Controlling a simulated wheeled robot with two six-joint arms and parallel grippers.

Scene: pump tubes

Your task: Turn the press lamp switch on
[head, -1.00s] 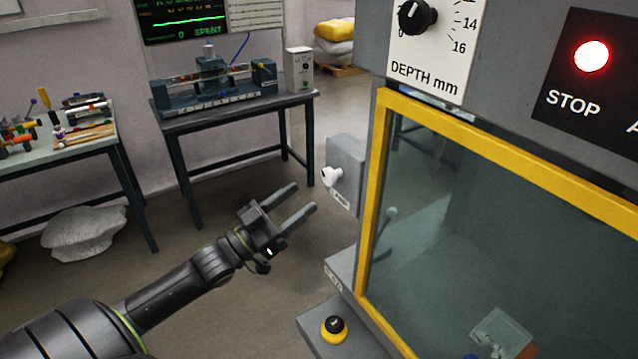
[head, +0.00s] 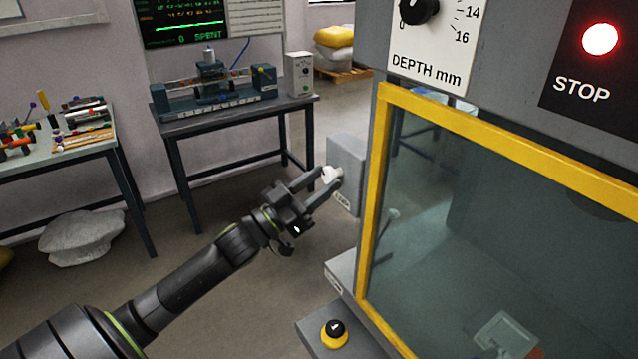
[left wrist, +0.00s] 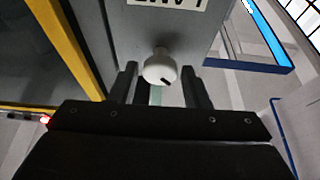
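The lamp switch is a white knob (head: 331,174) on a grey box (head: 347,160) fixed to the left side of the press. A label partly reading "LAMP" sits low on the box. My left gripper (head: 328,180) is open, with its fingers to either side of the knob. In the left wrist view the knob (left wrist: 160,67) shows a dark mark on its face and lies between the two fingertips (left wrist: 160,78), with gaps on both sides. I cannot tell whether a finger touches it. My right gripper is not in view.
The press's yellow-framed window (head: 376,190) stands just right of the box. A black-and-yellow knob (head: 334,333) is on a ledge below. A red STOP lamp (head: 601,39) glows at upper right. A bench (head: 240,116) stands behind; the floor between is clear.

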